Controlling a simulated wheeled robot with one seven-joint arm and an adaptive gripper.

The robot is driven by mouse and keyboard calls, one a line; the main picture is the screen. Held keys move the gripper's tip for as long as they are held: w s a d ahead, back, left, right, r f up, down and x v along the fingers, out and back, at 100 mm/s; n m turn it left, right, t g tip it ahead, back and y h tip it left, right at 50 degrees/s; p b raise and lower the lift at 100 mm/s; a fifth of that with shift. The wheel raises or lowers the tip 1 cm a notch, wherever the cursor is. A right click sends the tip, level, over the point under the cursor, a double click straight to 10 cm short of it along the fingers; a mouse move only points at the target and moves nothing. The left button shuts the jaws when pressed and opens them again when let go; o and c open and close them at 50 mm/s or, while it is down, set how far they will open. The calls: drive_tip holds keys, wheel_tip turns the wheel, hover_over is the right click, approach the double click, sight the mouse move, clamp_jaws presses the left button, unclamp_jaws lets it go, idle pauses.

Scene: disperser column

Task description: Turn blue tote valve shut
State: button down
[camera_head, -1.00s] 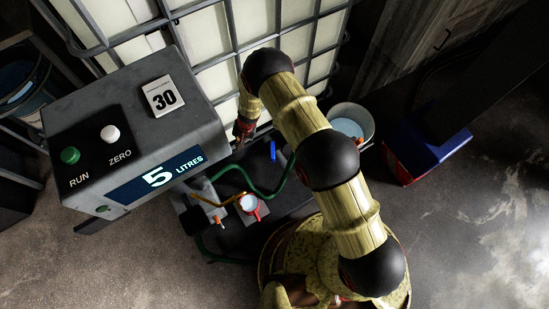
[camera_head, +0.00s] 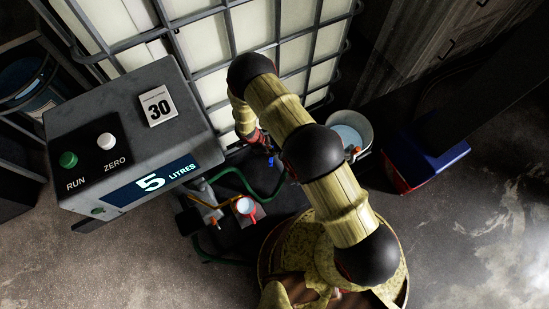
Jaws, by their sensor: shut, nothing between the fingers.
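The tote (camera_head: 205,38) is a pale container in a grey metal cage at the back. Its small blue valve handle (camera_head: 271,160) shows low in front of the cage, partly covered by my gripper. My gripper (camera_head: 264,146), dark with red parts, points down beside the upper end of the handle. It is shut with nothing between its fingers. It looks to be against or very close to the handle; I cannot tell if they touch. The valve body is hidden in shadow.
A grey control box (camera_head: 140,135) reading 5 litres stands at left. A pale bucket (camera_head: 349,130) and a blue-and-red box (camera_head: 425,155) stand at right. Open concrete floor lies lower left.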

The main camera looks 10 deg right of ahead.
sight(272, 163)
drive_tip(key=b+x, duration=0.4)
drive_tip(key=x, duration=0.6)
drive_tip(key=shift+s+b, duration=0.1)
drive_tip(key=shift+b, duration=0.2)
drive_tip(key=shift+a, duration=0.4)
drive_tip(key=shift+s+a+p, duration=0.1)
drive_tip(key=shift+a+p, duration=0.3)
drive_tip(key=shift+a, duration=0.3)
drive_tip(key=w+a, duration=0.3)
drive_tip(key=a, duration=0.4)
drive_tip(key=shift+w+b, duration=0.25)
drive_tip(key=shift+b, duration=0.15)
drive_tip(key=shift+r, duration=0.1)
